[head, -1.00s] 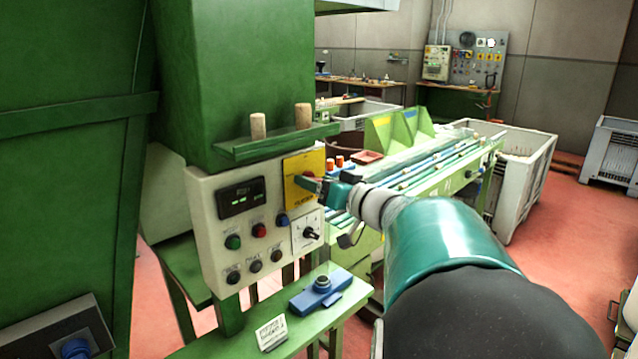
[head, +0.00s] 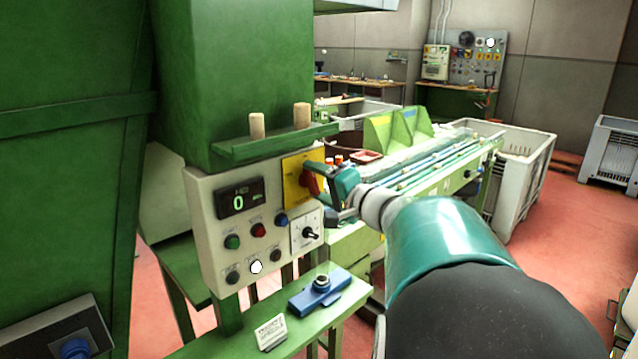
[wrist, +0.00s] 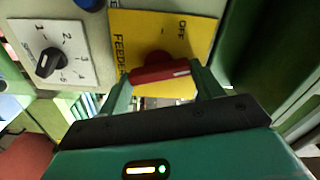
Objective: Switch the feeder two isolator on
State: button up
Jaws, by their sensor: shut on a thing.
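The isolator is a yellow plate (head: 291,172) with a red rotary handle (head: 309,184) at the upper right of the grey control panel (head: 209,232). In the wrist view the plate (wrist: 137,28) shows the words OFF and FEEDER; the rest of its lettering is hidden. My gripper (head: 322,182) is shut on the red handle (wrist: 155,74), with one finger on each end in the wrist view (wrist: 164,86). The handle stands upright on the plate, and its white mark is at the end away from the FEEDER lettering. The panel display (head: 239,203) shows 0.
A selector dial (head: 310,233) with numbers sits just below the isolator. Green, red and blue buttons (head: 259,229) and a lit white lamp (head: 256,267) are on the panel. A blue device (head: 321,291) lies on the ledge below.

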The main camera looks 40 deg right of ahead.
jog(key=shift+f+m, duration=0.1)
jog(key=shift+m, duration=1.6)
jog(key=o, duration=1)
jog(key=shift+s, duration=0.1)
jog(key=s, duration=1.3)
jog(key=shift+s+d, duration=0.15)
jog(key=shift+s, duration=0.2)
